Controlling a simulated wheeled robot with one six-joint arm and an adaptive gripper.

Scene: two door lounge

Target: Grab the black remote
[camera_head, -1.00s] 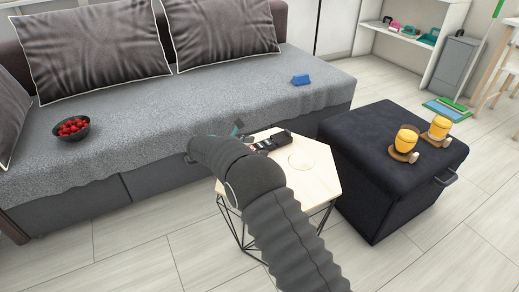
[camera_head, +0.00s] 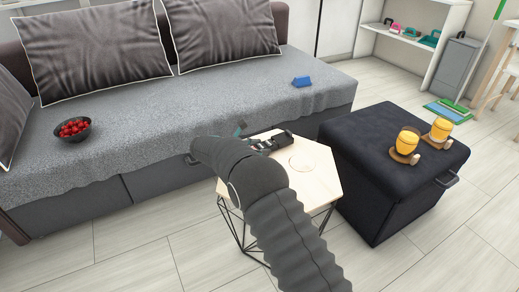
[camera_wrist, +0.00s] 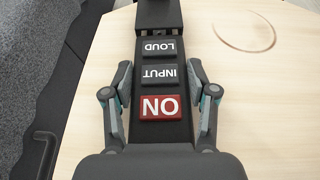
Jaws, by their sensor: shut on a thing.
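The black remote (camera_wrist: 160,75) lies along the middle of the wrist view, with a red ON button and dark INPUT and LOUD buttons. In the head view the remote (camera_head: 272,142) shows on the small wooden table, partly hidden by my arm. My gripper (camera_wrist: 160,98) is shut on the remote, with one finger at each long side. The remote's near end is hidden under the gripper body. I cannot tell whether it touches the table top.
The pale hexagonal table (camera_head: 318,180) stands between the grey sofa (camera_head: 215,100) and a black ottoman (camera_head: 375,150) with two yellow cups (camera_head: 407,142). A bowl of red fruit (camera_head: 73,129) and a blue block (camera_head: 301,81) rest on the sofa. Floor in front is clear.

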